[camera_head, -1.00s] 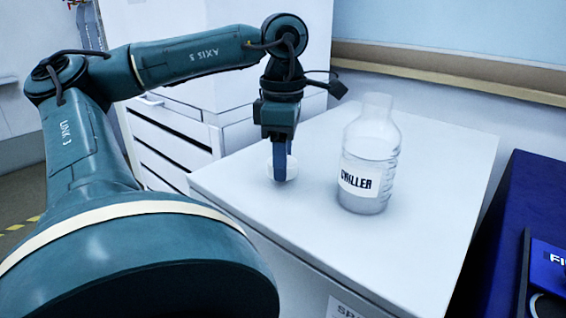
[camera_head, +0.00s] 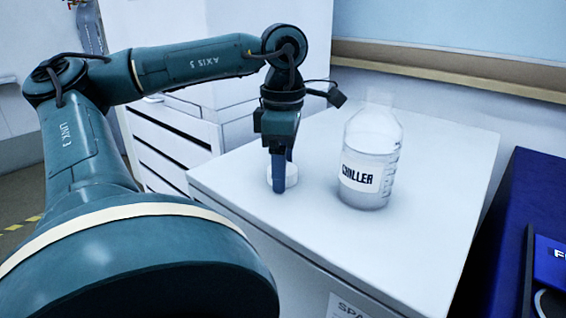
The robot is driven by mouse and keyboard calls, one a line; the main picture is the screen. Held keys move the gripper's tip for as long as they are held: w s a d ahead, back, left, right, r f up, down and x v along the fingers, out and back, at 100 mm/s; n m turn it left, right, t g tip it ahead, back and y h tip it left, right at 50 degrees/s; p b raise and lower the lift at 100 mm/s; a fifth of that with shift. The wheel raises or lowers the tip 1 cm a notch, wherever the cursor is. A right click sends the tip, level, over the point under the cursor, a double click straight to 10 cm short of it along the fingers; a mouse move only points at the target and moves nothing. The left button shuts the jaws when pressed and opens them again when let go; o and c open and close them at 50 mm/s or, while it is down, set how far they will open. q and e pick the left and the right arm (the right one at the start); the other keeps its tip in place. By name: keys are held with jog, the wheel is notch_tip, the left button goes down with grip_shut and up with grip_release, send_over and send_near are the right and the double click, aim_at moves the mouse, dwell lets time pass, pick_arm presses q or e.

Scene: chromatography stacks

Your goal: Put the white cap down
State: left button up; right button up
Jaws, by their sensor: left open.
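The white cap (camera_head: 291,176) is on the white cabinet top, near its left side, partly hidden behind my left gripper's finger. My left gripper (camera_head: 280,185) points straight down at the cap, with its blue fingers low around or in front of it. The jaws are open. From this angle I cannot tell whether a finger touches the cap. My right gripper is not in view.
A clear bottle labelled CHILLER (camera_head: 370,155) stands upright to the right of the cap, a short way off. The white cabinet top (camera_head: 420,220) is clear in front and to the right. A dark blue surface (camera_head: 500,230) lies at the far right.

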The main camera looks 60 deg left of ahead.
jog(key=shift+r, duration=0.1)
pick_arm(q)
jog(key=shift+r+p, duration=0.35)
notch_tip(320, 180, up, 7)
jog(key=p, duration=0.3)
notch_tip(320, 180, up, 5)
jog(key=shift+f+p, duration=0.2)
jog(key=shift+p, duration=0.7)
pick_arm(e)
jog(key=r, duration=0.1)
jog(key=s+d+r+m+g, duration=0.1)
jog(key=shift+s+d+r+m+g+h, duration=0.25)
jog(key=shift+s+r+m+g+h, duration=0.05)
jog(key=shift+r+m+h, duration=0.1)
